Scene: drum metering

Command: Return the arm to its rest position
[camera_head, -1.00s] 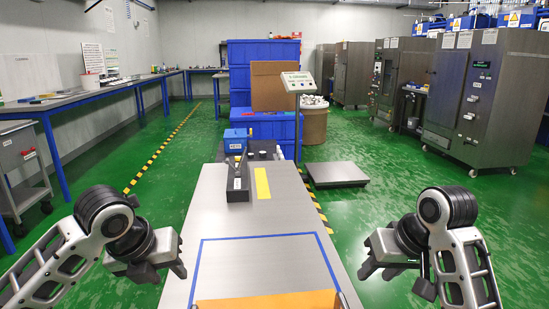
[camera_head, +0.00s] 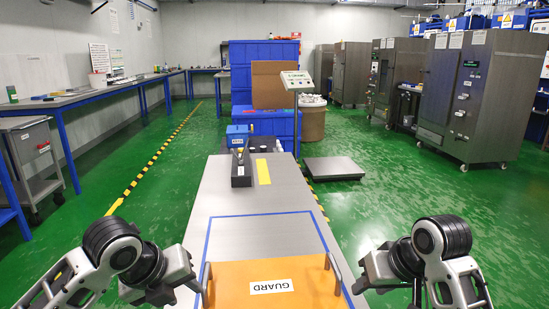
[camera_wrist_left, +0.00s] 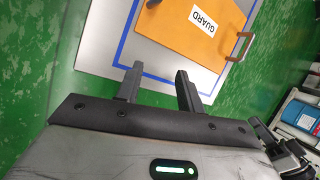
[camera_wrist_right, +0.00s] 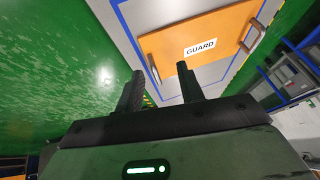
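My left gripper (camera_head: 184,284) is at the lower left of the head view, beside the table's left edge. In the left wrist view its two fingers (camera_wrist_left: 158,88) stand apart with nothing between them. My right gripper (camera_head: 364,277) is at the lower right, beside the table's right edge. In the right wrist view its fingers (camera_wrist_right: 160,90) are also apart and empty. An orange guard panel (camera_head: 235,290) with a white GUARD label and a metal handle on each side lies on the near end of the table, between the grippers. Neither gripper touches it.
The metal table (camera_head: 215,195) has a blue taped outline and a black holder (camera_head: 241,172) farther back. A floor scale (camera_head: 333,168) stands right of the table, a grey cart (camera_head: 36,158) at the left.

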